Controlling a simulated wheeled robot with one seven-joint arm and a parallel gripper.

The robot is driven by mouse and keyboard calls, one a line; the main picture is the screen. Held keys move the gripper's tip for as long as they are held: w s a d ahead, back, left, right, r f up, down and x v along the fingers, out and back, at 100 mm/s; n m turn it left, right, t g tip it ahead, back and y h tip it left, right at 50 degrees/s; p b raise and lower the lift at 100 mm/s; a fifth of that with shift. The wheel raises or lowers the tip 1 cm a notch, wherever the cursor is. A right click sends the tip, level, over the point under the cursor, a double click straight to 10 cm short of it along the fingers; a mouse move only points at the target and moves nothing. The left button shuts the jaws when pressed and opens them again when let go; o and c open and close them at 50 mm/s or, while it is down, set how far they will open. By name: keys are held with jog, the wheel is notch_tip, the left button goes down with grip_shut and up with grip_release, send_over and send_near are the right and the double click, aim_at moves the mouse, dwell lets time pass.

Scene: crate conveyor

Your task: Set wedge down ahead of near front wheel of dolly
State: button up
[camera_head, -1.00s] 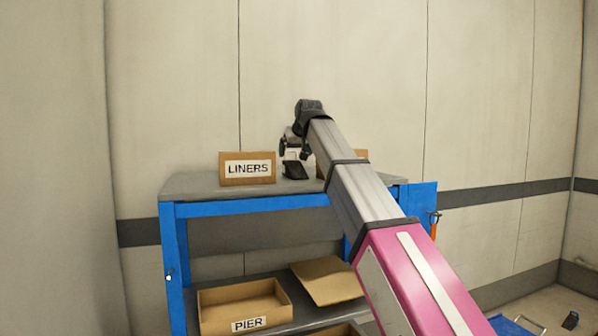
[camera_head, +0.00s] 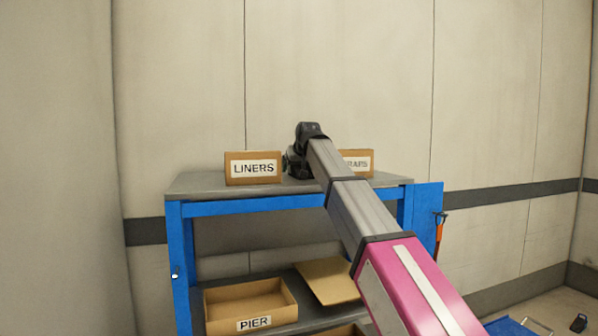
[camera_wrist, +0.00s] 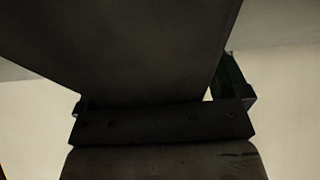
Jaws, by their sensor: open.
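My gripper (camera_head: 297,163) is low over the top of the blue-framed bench, just right of the LINERS box. It is open. A dark wedge stood at this spot on the bench top; my gripper and arm now mostly hide it in the head view. In the wrist view a large dark face, seemingly the wedge (camera_wrist: 130,45), fills the top between the finger parts, very close. I cannot tell whether the fingers touch it. A blue flat thing with a silver handle, likely the dolly (camera_head: 508,327), shows partly at the lower right; its wheels are out of view.
The LINERS box (camera_head: 253,168) is close on the gripper's left, and another labelled box (camera_head: 357,162) is on its right, partly behind my arm. The bench (camera_head: 195,184) has cardboard trays below. A small dark object (camera_head: 579,323) lies on the floor at lower right.

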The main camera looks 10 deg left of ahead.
jog(key=shift+r, duration=0.1)
jog(key=c, duration=1.3)
